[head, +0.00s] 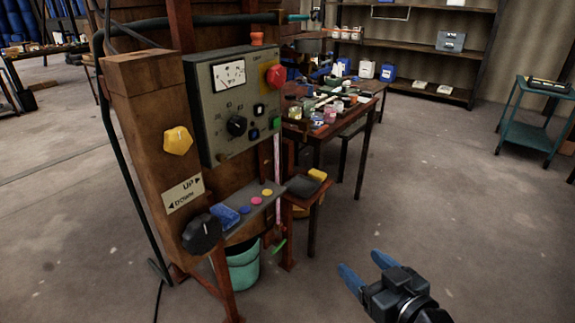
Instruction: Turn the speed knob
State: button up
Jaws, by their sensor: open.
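A grey control panel (205,90) is fixed to a wooden vat stand at the left. A black knob (236,125) with small marks around it sits in the panel's lower middle; it looks like the speed knob, but no label is readable. A larger black knob (201,233) sits lower on the wooden post, below an UP/DOWN plate (184,194). A yellow knob (178,140) is above that plate. My gripper (366,267) is at the bottom right, with its blue fingers apart and empty. It is well right of the panel and touches nothing.
A red button (274,77) and a dial gauge (230,74) are on the panel. A small shelf (250,205) juts out below it, above a green bucket (243,266). A cluttered table (318,131) stands behind. The floor (440,200) at right is clear.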

jog(key=w+a+r+n+y+b, duration=0.2)
jog(key=w+a+r+n+y, duration=0.15)
jog(key=w+a+r, duration=0.55)
jog(key=n+g+y+b, duration=0.2)
jog(key=n+g+y, duration=0.1)
jog(key=y, duration=0.2)
send_near(241, 129)
jog(key=x, duration=0.2)
jog(key=shift+p+x, duration=0.45)
jog(key=shift+x, duration=3.2)
jog(key=shift+r, duration=0.1)
jog(key=shift+c, duration=0.5)
jog(key=c, duration=1)
jog(key=shift+o, duration=0.2)
